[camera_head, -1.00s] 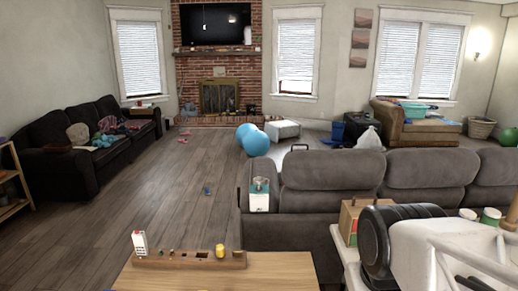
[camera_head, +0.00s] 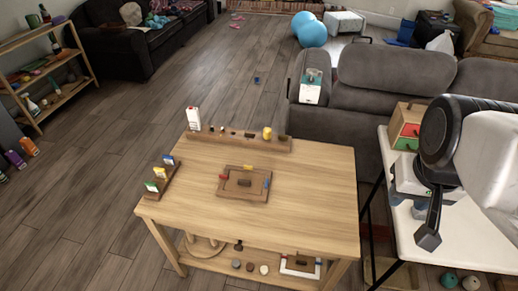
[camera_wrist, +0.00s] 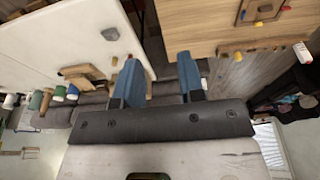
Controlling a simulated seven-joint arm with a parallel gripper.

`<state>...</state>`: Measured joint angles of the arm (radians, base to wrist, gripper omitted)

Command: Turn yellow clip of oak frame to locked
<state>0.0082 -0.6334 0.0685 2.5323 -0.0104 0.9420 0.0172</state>
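The oak frame (camera_head: 232,193), a flat brown wooden piece with a dark knob in its middle, lies on the light wooden table (camera_head: 310,200). The yellow clip (camera_head: 248,168) sits on its far edge. A red clip (camera_head: 222,178) is at its left edge and a blue clip (camera_head: 266,183) at its right. Part of the frame shows at the top right in the wrist view (camera_wrist: 243,14). My gripper (camera_wrist: 159,80) has its two blue fingers apart with nothing held. In the head view my gripper (camera_head: 429,238) is right of the table, well away from the frame.
A long wooden rail (camera_head: 225,140) with small items lines the table's far edge. A small rack of coloured cards (camera_head: 158,183) stands at its left. A grey sofa (camera_head: 385,90) stands behind.

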